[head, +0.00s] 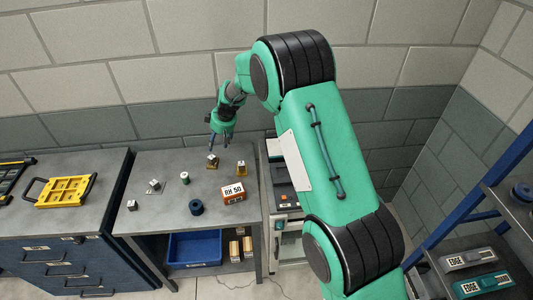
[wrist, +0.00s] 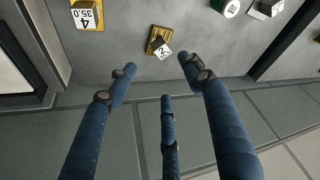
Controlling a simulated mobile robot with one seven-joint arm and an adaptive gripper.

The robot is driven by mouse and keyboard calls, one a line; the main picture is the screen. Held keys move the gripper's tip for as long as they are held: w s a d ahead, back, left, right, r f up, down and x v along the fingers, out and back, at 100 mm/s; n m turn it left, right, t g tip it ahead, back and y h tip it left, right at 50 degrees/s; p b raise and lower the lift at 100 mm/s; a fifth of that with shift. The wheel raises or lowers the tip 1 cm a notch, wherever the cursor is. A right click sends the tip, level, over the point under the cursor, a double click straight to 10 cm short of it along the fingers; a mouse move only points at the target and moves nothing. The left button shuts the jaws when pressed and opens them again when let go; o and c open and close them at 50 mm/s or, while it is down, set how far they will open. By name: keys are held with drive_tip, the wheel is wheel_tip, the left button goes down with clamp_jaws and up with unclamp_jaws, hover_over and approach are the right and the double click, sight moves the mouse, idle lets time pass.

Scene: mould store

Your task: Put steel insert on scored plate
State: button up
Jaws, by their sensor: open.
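A small steel insert (head: 212,157) with a white numbered face sits on a brass-coloured scored plate (head: 212,167) near the back of the grey table. In the wrist view the insert (wrist: 163,51) lies over the lower right part of the grooved plate (wrist: 151,42) and is turned relative to it. My gripper (head: 222,140) is just behind and above them. In the wrist view its three blue fingers (wrist: 158,70) are spread and empty, with the insert and plate beyond the tips, apart from them. The insert's underside contact is hidden.
The table (head: 160,225) also holds a brass-based block (head: 241,168), an orange RH 50 box (head: 233,194), a dark blue cylinder (head: 196,207), a green-white cylinder (head: 185,178) and small steel blocks (head: 154,185). A yellow tray (head: 65,191) lies on the left cabinet. The table's front is clear.

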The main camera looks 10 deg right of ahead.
drive_tip(key=s+d+r+m, duration=0.1)
drive_tip(key=s+d+r, duration=0.55)
drive_tip(key=r, duration=0.35)
drive_tip(key=s+d+r+m+t+h, duration=0.1)
drive_tip(key=s+d+r+m, duration=0.1)
drive_tip(key=s+d+r, duration=0.5)
drive_tip(key=s+d+r+m, duration=0.1)
drive_tip(key=s+d+r, duration=0.3)
drive_tip(key=s+r, duration=0.6)
drive_tip(key=s+d+r+m, duration=0.1)
drive_tip(key=s+d+r, duration=0.15)
drive_tip(key=s, duration=0.25)
drive_tip(key=s+d+r+m+t, duration=0.1)
drive_tip(key=s+d+r, duration=0.15)
drive_tip(key=s, duration=0.25)
drive_tip(key=s+d+r+m, duration=0.1)
drive_tip(key=s+d+r, duration=0.15)
drive_tip(key=s, duration=0.25)
drive_tip(key=s+d+f+m+h, duration=0.1)
drive_tip(key=s+d, duration=0.2)
drive_tip(key=s, duration=0.5)
drive_tip(key=s+d+f+m+h, duration=0.1)
drive_tip(key=s+d+m, duration=0.1)
drive_tip(key=s, duration=0.7)
drive_tip(key=shift+s+d+f+t, duration=0.25)
drive_tip(key=shift+d+f+t, duration=0.1)
drive_tip(key=shift+d, duration=0.4)
